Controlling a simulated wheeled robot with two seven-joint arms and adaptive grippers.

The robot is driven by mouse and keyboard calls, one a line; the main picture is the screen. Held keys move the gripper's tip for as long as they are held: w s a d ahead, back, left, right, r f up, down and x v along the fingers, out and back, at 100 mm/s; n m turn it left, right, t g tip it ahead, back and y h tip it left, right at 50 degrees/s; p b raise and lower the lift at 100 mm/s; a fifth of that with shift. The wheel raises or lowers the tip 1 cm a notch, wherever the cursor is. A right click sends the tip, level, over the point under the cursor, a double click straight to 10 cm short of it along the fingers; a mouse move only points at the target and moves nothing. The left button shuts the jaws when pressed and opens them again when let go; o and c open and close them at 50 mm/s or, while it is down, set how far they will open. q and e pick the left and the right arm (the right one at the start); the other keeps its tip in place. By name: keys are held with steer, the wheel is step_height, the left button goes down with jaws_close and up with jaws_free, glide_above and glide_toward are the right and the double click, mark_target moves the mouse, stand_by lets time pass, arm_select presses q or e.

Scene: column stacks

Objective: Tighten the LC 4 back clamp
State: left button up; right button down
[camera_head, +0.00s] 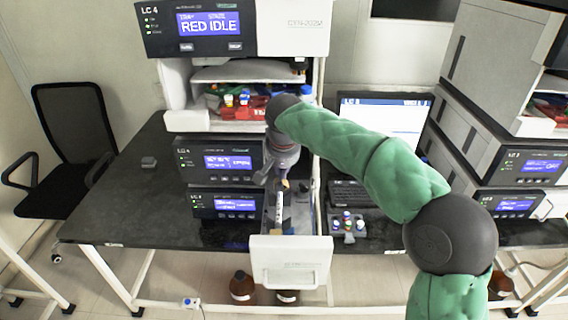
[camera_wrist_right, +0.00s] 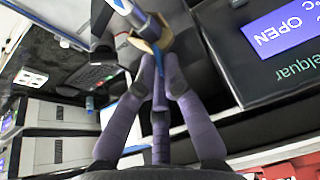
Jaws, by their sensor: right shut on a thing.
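The LC 4 stack (camera_head: 195,28) stands at the left of the bench, with its white-fronted drawer (camera_head: 290,262) pulled out. A white column (camera_head: 262,208) lies lengthwise in the drawer. A small yellowish clamp (camera_head: 285,184) shows at the drawer's back end. It appears larger as a tan clamp (camera_wrist_right: 150,42) with a blue strip in the right wrist view. My right gripper (camera_head: 279,178) reaches down into the back of the drawer. My left gripper is in neither view.
Lit module displays (camera_head: 228,162) sit close to the left of the drawer. A second stack (camera_head: 525,168) stands at far right. Brown bottles (camera_head: 242,287) stand below the bench.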

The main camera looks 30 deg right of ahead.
steer(key=g+h+p, duration=0.1)
steer(key=p, duration=0.1)
steer(key=w+a+h+p, duration=0.1)
steer(key=p, duration=0.1)
steer(key=a+n+g+h+p, duration=0.1)
steer(key=h+p, duration=0.1)
steer(key=shift+w+a+g+p, duration=0.2)
steer(key=shift+g+p, duration=0.1)
steer(key=shift+p, duration=0.1)
steer(key=shift+w+a+f+n+g+h+p, duration=0.15)
steer(key=shift+a+g+h+p, duration=0.1)
steer(key=shift+h+p, duration=0.25)
steer(key=shift+w+a+f+n+g+h+p, duration=0.15)
steer(key=shift+g+h+p, duration=0.1)
steer(key=shift+h+p, duration=0.25)
steer(key=shift+w+a+f+g+h+p, duration=0.15)
steer(key=shift+a+f+g+h+p, duration=0.2)
steer(key=shift+h+p, duration=0.45)
steer(key=shift+f, duration=0.1)
steer(key=c, duration=1.3)
jaws_free()
steer(key=shift+c, duration=0.2)
steer(key=v, duration=1.1)
steer(key=shift+a, duration=0.45)
